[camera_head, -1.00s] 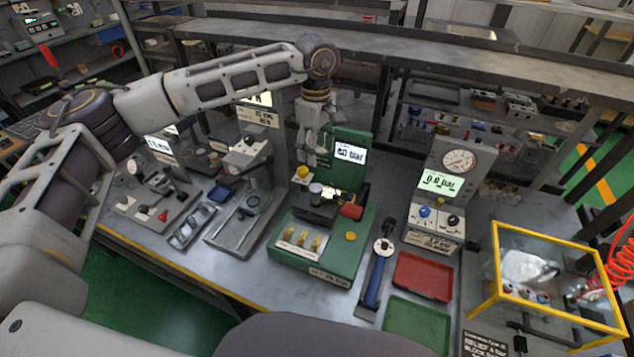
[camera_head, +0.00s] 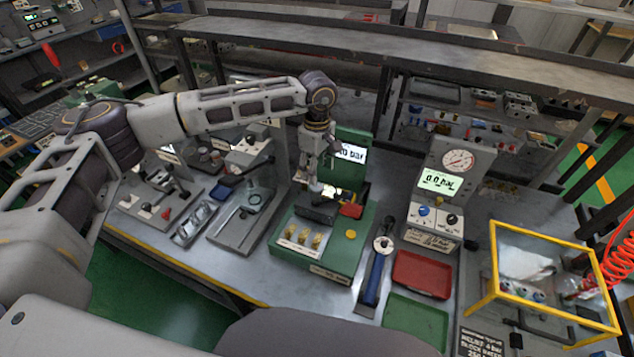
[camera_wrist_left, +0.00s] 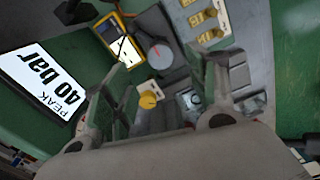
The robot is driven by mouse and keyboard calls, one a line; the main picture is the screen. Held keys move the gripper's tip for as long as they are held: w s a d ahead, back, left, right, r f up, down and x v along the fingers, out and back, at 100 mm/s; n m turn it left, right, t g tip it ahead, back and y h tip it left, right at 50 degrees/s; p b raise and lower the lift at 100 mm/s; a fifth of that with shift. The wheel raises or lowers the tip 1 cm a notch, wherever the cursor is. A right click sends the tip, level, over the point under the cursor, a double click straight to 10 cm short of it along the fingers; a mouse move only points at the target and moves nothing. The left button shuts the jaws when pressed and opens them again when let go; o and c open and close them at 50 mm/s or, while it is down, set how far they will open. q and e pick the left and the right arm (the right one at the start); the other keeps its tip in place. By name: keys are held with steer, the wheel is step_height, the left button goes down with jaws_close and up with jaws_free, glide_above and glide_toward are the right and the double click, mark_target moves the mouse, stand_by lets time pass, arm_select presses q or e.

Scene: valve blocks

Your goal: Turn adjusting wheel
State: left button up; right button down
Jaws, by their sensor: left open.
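The green test station (camera_head: 342,252) stands in the middle of the bench. Its screen (camera_wrist_left: 38,82) reads "PEAK 40 bar" in the left wrist view and is partly hidden by my gripper in the head view. My left gripper (camera_head: 309,181) points down over the station's back left part. In the left wrist view a small yellow knob (camera_wrist_left: 149,100) on a pale base lies between the open fingers (camera_wrist_left: 160,96), with no clear contact. A grey round dial (camera_wrist_left: 159,56) with a red mark is beyond it. The yellow knob is hidden in the head view. My right gripper is not seen.
A gauge unit (camera_head: 440,185) stands to the right. A blue-handled tool (camera_head: 374,280), a red tray (camera_head: 422,274) and a green tray (camera_head: 415,322) lie right of the station. A yellow-framed clear box (camera_head: 498,292) is farther right. Other fixtures (camera_head: 240,222) stand left.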

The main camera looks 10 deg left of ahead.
mark_target(317, 186)
arm_select(q)
steer(key=shift+f+p, duration=0.65)
steer(key=shift+f, duration=2.75)
steer(key=c, duration=1)
steer(key=shift+c, duration=0.2)
